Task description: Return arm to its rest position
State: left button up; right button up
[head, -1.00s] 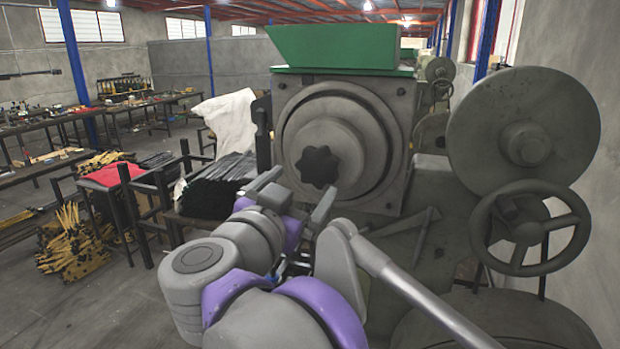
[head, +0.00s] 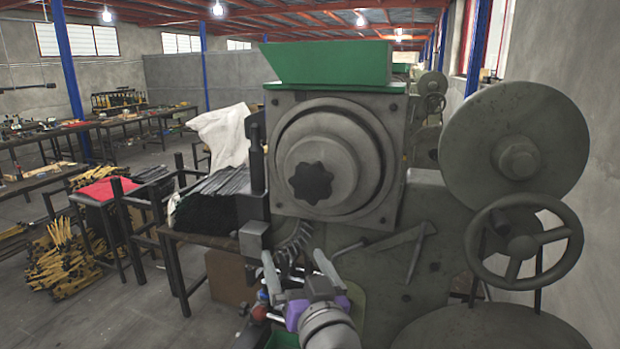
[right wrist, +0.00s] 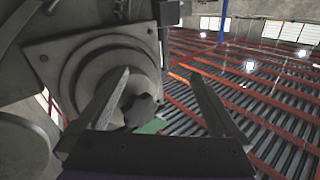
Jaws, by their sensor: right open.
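My right gripper (head: 293,268) is low in the middle of the head view, in front of the rivet press (head: 388,235). Its two fingers are spread apart with nothing between them. In the right wrist view both fingers (right wrist: 160,97) also stand open and empty. The black lobed knob (head: 311,182) sits at the centre of the press's round face, above the gripper and apart from it in the head view. The knob (right wrist: 141,109) also shows in the right wrist view, partly behind the left finger. My left gripper is not in view.
A green hopper (head: 327,64) tops the press. A handwheel (head: 521,244) and large disc (head: 514,146) stand at right. A table with dark strips (head: 222,178) is left of the press. A red cloth (head: 103,189) and yellow parts (head: 65,258) lie farther left.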

jog(key=s+d+f+g+h, duration=0.2)
jog(key=s+d+f+g, duration=0.2)
jog(key=f, duration=0.8)
jog(key=s+d+f+m+g+h, duration=0.1)
jog(key=s+d+f+g, duration=0.3)
jog(key=s+d+f, duration=0.5)
jog(key=s+d+f+g+h, duration=0.2)
jog(key=s+d+f+g, duration=0.2)
jog(key=f, duration=1)
jog(key=s+d, duration=0.3)
jog(key=shift+s+f+m+h, duration=0.3)
jog(key=shift+f, duration=0.05)
